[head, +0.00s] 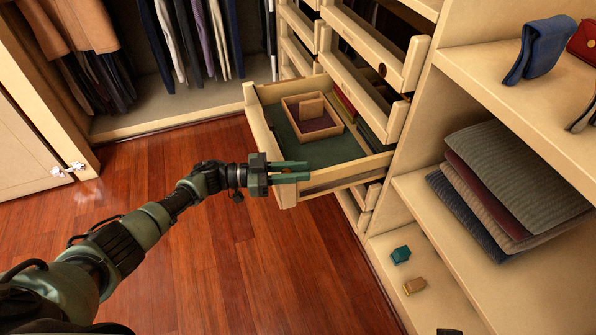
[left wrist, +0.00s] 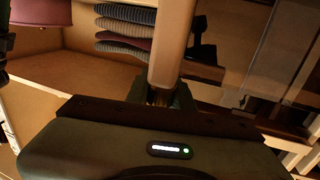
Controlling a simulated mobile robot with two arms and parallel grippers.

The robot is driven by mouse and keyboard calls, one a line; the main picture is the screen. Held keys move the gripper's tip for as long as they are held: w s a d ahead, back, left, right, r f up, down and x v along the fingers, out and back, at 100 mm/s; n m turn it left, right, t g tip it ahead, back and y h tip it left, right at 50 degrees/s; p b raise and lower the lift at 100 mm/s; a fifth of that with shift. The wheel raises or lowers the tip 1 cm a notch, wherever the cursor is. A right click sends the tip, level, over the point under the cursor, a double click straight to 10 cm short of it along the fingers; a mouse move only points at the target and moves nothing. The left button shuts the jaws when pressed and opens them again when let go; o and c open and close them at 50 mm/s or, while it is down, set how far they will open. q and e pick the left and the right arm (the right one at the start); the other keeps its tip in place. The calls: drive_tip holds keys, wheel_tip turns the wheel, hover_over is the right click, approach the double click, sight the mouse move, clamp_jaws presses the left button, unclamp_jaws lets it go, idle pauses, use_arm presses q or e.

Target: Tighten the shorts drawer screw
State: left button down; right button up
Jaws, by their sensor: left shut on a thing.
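An open wooden drawer (head: 262,130) sticks out of the cabinet, lined in dark green. My left gripper (head: 291,172) is at its near corner, with its two green fingers shut. In the left wrist view a pale wooden bar (left wrist: 174,45), seemingly the drawer's edge, runs away from between the fingers (left wrist: 160,95). Exactly which edge is held is hard to tell. I cannot make out a screw on this drawer. My right gripper is not in view.
A wooden divider box (head: 291,104) lies in the drawer. Folded textiles (head: 520,185) lie on the right shelf. Small teal (head: 400,254) and tan (head: 414,286) objects sit on the lowest shelf. Clothes hang at the back left. The wooden floor (head: 250,270) is clear.

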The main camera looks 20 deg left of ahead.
use_arm(q)
drive_tip(key=shift+w+r, duration=0.15)
drive_tip(key=shift+r, duration=0.15)
drive_tip(key=c, duration=1.2)
unclamp_jaws()
drive_tip(key=shift+f, duration=0.15)
drive_tip(key=shift+s+a, duration=0.25)
drive_tip(key=shift+a, duration=0.25)
drive_tip(key=v, duration=0.6)
drive_tip(key=shift+a, duration=0.35)
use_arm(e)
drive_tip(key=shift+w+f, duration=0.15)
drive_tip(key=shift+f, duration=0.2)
use_arm(q)
drive_tip(key=shift+s, duration=0.15)
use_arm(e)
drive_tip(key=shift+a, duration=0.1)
